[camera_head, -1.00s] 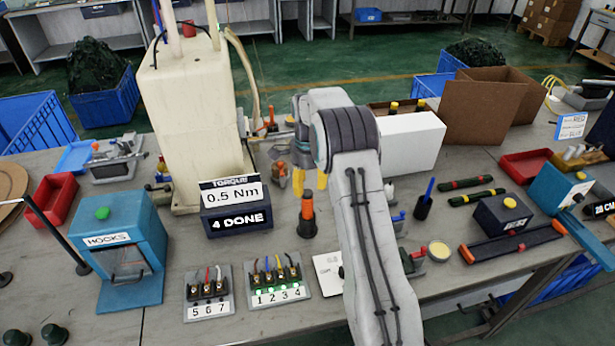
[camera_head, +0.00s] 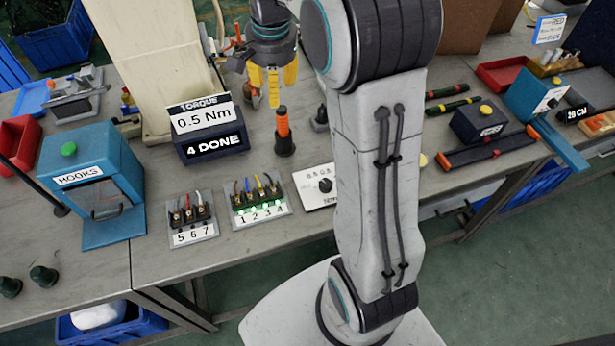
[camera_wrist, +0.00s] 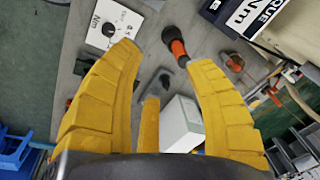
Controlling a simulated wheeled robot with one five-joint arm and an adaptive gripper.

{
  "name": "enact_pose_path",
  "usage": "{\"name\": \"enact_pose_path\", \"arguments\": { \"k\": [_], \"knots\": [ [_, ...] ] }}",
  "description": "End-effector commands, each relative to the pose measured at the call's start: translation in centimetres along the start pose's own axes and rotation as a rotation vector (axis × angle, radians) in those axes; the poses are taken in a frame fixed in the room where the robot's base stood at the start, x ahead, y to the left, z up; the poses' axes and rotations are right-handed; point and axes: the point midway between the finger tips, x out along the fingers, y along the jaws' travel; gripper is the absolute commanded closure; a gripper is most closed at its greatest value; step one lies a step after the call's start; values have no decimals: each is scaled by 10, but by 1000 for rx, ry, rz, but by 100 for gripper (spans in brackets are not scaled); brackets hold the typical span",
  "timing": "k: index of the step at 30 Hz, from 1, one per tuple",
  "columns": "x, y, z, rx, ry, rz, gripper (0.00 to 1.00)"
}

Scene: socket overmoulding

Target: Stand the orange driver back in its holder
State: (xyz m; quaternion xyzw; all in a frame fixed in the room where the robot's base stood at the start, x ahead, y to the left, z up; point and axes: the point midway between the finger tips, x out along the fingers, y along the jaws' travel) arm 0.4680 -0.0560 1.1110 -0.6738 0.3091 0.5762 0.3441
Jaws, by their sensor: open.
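My gripper (camera_head: 273,90) has yellow fingers pointing down. It is open and empty. In the head view its fingertips are just above and slightly left of the driver's top, apart from it as far as I can tell.
The torque display (camera_head: 209,133) stands left of the driver, reading 0.5 Nm and 4 DONE. Terminal blocks (camera_head: 262,205) and a white dial card (camera_head: 318,187) lie in front. A blue HOOKS box (camera_head: 95,185) stands at left. A small dark cup (camera_head: 320,120) stands right of the driver.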

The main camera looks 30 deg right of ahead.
Motion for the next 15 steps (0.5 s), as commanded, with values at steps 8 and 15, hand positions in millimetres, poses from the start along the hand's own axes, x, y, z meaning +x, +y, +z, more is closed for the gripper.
{"name": "enact_pose_path", "arguments": {
  "k": [8, 15],
  "knots": [
    [-38, 51, 70, -351, 57, -58, 52],
    [-44, 100, 124, -639, 112, -93, 52]
  ]
}}
